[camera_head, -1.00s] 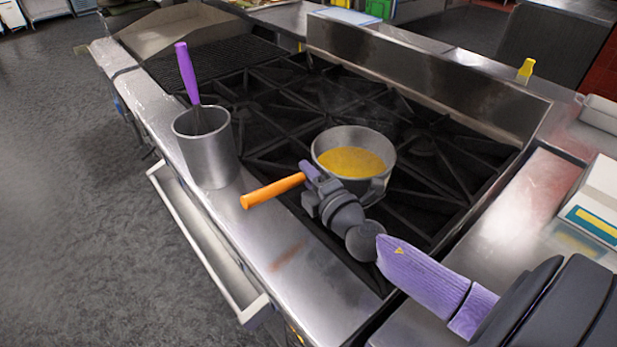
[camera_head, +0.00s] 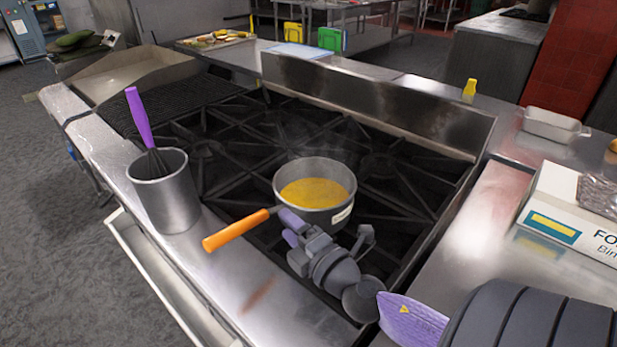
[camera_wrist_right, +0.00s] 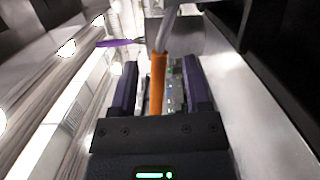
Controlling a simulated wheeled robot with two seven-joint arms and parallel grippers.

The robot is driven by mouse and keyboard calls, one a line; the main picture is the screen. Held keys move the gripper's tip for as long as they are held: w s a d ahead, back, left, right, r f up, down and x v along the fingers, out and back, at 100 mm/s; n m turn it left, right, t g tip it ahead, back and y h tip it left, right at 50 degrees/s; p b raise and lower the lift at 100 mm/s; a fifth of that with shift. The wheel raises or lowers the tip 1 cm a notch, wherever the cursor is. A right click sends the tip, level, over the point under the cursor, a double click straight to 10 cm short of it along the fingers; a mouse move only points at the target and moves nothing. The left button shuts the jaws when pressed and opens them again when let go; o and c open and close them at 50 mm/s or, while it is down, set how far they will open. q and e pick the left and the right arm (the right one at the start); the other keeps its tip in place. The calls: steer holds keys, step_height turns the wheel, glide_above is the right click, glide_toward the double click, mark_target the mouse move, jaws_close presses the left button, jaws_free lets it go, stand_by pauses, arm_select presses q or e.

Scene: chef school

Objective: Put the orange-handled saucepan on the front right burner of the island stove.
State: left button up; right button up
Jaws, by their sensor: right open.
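The saucepan (camera_head: 300,213) stands upright on the stove's black grates (camera_head: 400,225), in their near right part, with yellow food (camera_head: 314,193) inside. Its orange handle (camera_head: 235,231) points left over the steel front ledge. My right gripper (camera_head: 288,230) is at the handle's pan end, on its near side. In the right wrist view, the orange handle (camera_wrist_right: 158,82) runs between the two open fingers of the gripper (camera_wrist_right: 161,88); contact cannot be told. The exact burner beneath is hidden by the pan. My left gripper is not in view.
A metal canister (camera_head: 165,195) with a purple-handled whisk (camera_head: 139,118) stands on the front ledge (camera_head: 235,285), left of the handle. A steel backsplash (camera_head: 380,105) bounds the stove behind. A white box (camera_head: 575,215) stands on the right counter. The left grates are empty.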

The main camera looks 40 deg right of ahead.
steer(key=s, duration=0.2)
steer(key=s+b, duration=0.1)
steer(key=s, duration=0.2)
steer(key=shift+a+f+b, duration=0.2)
steer(key=shift+b, duration=0.1)
steer(key=shift+s+r, duration=0.15)
steer(key=shift+s, duration=0.35)
